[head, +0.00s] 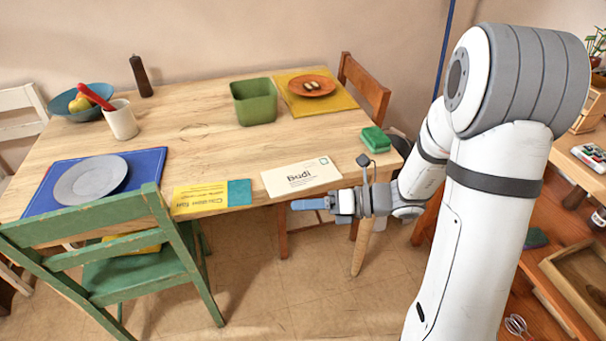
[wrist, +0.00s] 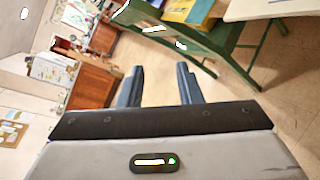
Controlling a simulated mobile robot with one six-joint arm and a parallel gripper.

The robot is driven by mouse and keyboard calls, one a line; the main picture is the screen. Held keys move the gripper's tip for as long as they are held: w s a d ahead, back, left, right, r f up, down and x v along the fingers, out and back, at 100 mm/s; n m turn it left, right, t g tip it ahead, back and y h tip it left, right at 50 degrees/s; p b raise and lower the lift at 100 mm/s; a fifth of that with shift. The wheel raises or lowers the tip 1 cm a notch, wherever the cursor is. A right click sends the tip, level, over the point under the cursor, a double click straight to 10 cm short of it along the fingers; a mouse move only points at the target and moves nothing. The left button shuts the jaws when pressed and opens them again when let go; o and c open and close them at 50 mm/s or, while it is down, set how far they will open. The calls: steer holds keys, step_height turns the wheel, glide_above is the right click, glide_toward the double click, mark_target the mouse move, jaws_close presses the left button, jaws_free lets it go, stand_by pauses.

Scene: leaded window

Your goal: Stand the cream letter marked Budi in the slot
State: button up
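The cream letter (head: 300,187) marked Budi lies flat at the front edge of the wooden table, with its near side at or slightly over that edge. My gripper (head: 312,203) is just in front of and below the table edge, close to the letter's near right corner but apart from it. In the wrist view my gripper (wrist: 158,86) has its two fingers spread with nothing between them. The letter does not show in the wrist view. I cannot make out a slot in either view.
A yellow and teal card (head: 212,197) lies left of the letter. A green sponge-like block (head: 376,139), a green bin (head: 254,103) and a white mug (head: 121,121) stand on the table (head: 205,140). A green chair (head: 120,262) stands at the front left. The tabletop's middle is clear.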

mark_target(299, 189)
steer(key=w+d+f+m+t+b, duration=0.3)
steer(key=w+d+f+m+t, duration=0.2)
steer(key=w+f+m+t, duration=0.6)
steer(key=a+g, duration=0.1)
steer(key=a, duration=0.1)
steer(key=w+a+r+m+g, duration=0.1)
steer(key=a, duration=0.1)
steer(key=w+a+r+m+g+b, duration=0.1)
steer(key=a, duration=0.2)
steer(key=shift+a, duration=0.1)
steer(key=shift+c, duration=0.2)
jaws_close()
